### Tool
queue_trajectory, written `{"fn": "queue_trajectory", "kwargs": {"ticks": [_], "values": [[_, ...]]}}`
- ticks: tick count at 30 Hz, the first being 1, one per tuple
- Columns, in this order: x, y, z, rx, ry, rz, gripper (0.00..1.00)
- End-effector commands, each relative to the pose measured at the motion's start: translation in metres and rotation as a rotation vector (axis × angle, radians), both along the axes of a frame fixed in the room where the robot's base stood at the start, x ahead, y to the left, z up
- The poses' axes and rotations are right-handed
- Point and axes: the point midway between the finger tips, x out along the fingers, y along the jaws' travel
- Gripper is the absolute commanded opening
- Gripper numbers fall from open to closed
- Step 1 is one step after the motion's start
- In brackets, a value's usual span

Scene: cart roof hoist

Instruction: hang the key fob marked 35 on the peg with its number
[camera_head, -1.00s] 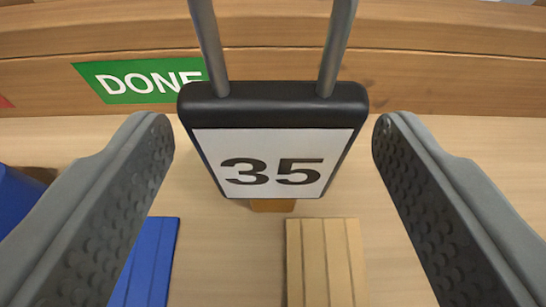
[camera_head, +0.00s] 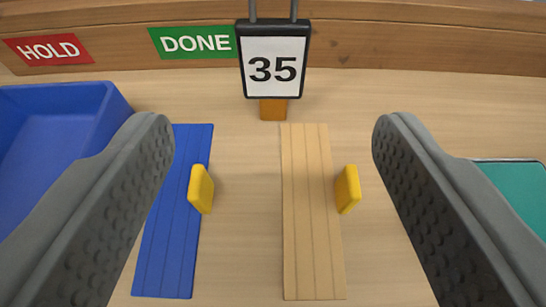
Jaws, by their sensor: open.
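A black-framed white plate marked 35 (camera_head: 274,68) is at the top middle, at the lower end of two thin grey rods that run out of the picture. I cannot tell whether this plate is the key fob itself or a sign bearing its number. No peg can be made out. My gripper (camera_head: 273,150) is open, its two grey padded jaws spread wide left and right. Nothing is held between the jaws. The plate is beyond them, apart from both.
An orange-brown block (camera_head: 273,110) shows below the plate. A blue slatted panel (camera_head: 172,240) and a tan one (camera_head: 312,230) lie on the wooden surface, with yellow tabs (camera_head: 201,188) nearby. A blue bin (camera_head: 60,120) is left, a green-topped thing (camera_head: 515,190) right. HOLD and DONE labels mark the back ledge.

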Motion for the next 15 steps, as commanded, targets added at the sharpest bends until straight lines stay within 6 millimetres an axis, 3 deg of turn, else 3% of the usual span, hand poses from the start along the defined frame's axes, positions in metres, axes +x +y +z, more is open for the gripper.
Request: {"fn": "queue_trajectory", "kwargs": {"ticks": [15], "values": [[-0.013,0.0,0.0073,0.0,-0.005,0.001,0.66]]}}
